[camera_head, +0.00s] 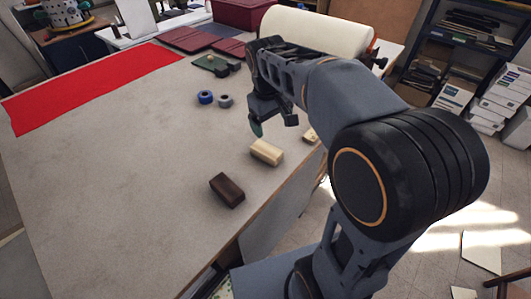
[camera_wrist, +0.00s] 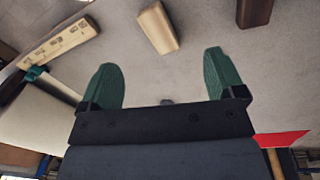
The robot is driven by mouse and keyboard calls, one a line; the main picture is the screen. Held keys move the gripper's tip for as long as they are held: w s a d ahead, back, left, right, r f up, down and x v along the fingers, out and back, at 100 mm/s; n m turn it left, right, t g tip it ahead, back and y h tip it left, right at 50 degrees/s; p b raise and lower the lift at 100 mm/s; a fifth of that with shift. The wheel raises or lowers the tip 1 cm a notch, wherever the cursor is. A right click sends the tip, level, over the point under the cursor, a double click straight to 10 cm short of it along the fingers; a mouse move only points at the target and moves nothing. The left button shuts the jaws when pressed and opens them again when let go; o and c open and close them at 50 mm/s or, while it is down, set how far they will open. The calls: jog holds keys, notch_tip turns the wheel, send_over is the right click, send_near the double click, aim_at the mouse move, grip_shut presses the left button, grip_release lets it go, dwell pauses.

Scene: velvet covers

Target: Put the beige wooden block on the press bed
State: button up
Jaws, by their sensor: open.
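The beige wooden block (camera_head: 266,152) lies on the table near its right edge. It also shows at the top of the wrist view (camera_wrist: 158,27), beyond the fingertips. My gripper (camera_head: 273,125) is open and empty above the table, on the far side of the block and apart from it. Its two green fingers (camera_wrist: 162,76) are spread wide in the wrist view. I cannot clearly identify the press bed; a small dark green board (camera_head: 211,62) with a dark object beside it lies at the back of the table.
A dark brown block (camera_head: 227,190) lies nearer than the beige one. Another pale piece (camera_head: 310,136) is partly hidden by my arm; a long pale piece with marks (camera_wrist: 60,42) shows in the wrist view.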

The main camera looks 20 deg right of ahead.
jog(key=w+a+f+n+g+h+b, duration=0.15)
jog(key=w+f+n+g, duration=0.35)
jog(key=w, duration=0.6)
jog(key=m+t, duration=0.1)
jog(key=m, duration=0.1)
send_near(266, 149)
jog(key=x, duration=0.4)
jog(key=shift+d+f, duration=0.3)
jog(key=shift+d, duration=0.2)
jog(key=shift+a+x, duration=0.15)
jog(key=shift+x, duration=1.2)
jog(key=shift+a+x, duration=0.15)
jog(key=shift+x, duration=1.15)
jog(key=shift+f, duration=0.3)
jog(key=c, duration=1.2)
jog(key=shift+o, duration=0.2)
jog(key=shift+r, duration=0.15)
